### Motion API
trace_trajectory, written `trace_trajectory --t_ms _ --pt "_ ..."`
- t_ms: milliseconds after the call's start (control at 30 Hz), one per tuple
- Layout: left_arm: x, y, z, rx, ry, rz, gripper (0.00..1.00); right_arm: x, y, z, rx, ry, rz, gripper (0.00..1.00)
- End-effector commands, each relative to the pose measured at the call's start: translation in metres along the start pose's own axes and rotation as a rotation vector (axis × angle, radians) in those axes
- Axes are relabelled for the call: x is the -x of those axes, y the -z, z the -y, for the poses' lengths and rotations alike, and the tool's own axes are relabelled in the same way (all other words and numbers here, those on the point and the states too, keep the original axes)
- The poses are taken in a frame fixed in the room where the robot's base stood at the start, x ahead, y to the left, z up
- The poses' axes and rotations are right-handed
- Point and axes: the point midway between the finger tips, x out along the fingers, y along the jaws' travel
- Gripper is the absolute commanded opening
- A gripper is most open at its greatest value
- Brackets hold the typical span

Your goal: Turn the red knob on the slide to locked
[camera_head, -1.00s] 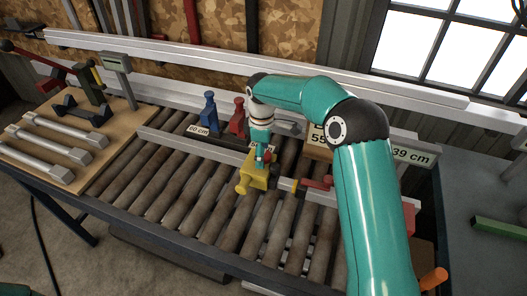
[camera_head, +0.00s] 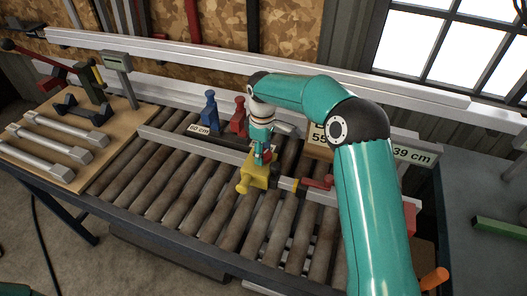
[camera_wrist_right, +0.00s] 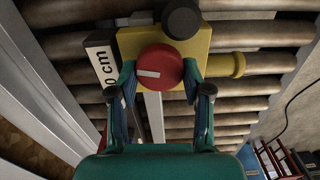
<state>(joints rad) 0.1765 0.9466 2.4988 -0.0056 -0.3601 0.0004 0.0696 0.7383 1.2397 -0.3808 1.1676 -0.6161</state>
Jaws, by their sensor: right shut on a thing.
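The slide is a yellow block (camera_head: 250,180) on a pale rail across the rollers. In the right wrist view the block (camera_wrist_right: 205,42) shows from above, with the red knob (camera_wrist_right: 160,67) on its face. A white line on the knob runs roughly left to right in that view. My right gripper (camera_wrist_right: 160,84) has one finger on each side of the knob and is shut on it. In the head view the same gripper (camera_head: 260,160) is above the block and hides most of the knob. My left gripper is not in view.
A blue piece (camera_head: 209,112) and a dark red piece (camera_head: 238,118) stand behind the rail, near a "60 cm" label (camera_head: 198,129). A wooden board (camera_head: 28,158) with metal bars is at the left.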

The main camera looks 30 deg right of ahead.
Motion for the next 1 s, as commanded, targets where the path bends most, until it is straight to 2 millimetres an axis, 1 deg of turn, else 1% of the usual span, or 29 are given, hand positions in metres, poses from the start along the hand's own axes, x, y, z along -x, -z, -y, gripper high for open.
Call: trace_trajectory --t_ms 1000 --pt "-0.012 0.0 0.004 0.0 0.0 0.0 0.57 0.002 -0.001 -0.005 -0.942 -0.005 -0.008 0.14"
